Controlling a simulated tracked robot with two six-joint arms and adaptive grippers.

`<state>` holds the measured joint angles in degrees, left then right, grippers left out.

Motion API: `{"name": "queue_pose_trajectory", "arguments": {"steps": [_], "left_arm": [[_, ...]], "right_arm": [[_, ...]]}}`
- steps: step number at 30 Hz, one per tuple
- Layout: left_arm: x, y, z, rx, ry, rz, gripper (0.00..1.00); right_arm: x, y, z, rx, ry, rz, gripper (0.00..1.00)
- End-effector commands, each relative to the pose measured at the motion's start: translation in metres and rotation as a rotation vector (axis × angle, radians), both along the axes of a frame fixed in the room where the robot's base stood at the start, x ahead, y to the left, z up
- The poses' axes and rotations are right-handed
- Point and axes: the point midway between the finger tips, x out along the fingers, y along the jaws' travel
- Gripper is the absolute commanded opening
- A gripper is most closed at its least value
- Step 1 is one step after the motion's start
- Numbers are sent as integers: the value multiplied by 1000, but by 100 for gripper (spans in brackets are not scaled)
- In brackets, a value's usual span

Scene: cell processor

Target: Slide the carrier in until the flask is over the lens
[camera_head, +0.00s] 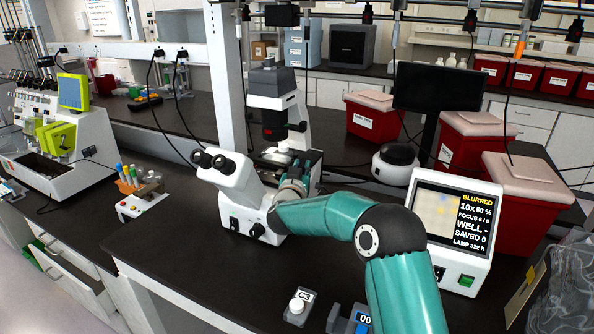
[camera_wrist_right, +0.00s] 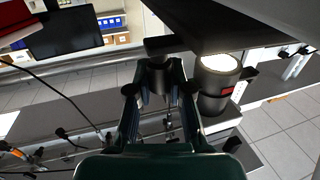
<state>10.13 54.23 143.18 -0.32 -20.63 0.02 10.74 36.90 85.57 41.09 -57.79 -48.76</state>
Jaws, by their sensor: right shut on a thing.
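The microscope (camera_head: 246,187) stands on the dark bench in the head view, with its eyepieces toward me. A pale, clear shape (camera_head: 277,156) lies at its stage; I cannot tell whether this is the flask or the carrier. The lens is hidden. My right gripper (camera_head: 291,186) is at the near right side of the microscope, just below the stage, partly hidden by my own arm. In the right wrist view its fingers (camera_wrist_right: 158,82) are around a dark cylindrical knob (camera_wrist_right: 157,76). I cannot tell whether the knob belongs to the carrier. My left gripper is not in view.
A monitor (camera_head: 466,230) right of my arm reads "BLURRED" and "WELL -". A small C3 block (camera_head: 298,307) stands near the front edge. A tube rack (camera_head: 141,186) is at left, red bins (camera_head: 470,141) at right. In the wrist view a dark cylinder (camera_wrist_right: 214,103) with a bright end is close beside the fingers.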

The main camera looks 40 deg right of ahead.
Motion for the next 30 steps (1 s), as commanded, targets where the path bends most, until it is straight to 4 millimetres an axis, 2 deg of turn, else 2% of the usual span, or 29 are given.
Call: {"name": "queue_pose_trajectory", "arguments": {"steps": [10,11,15,25,30], "left_arm": [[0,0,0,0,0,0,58],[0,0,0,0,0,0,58],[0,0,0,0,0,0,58],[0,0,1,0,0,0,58],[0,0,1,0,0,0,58]], "right_arm": [[-2,-5,3,-5,-5,-13,0],[-3,-5,3,-5,-5,-13,23],[-3,-5,2,-4,-3,-13,46],[-4,-5,1,-1,-1,-13,46],[-11,5,1,-1,-1,-11,46]]}}
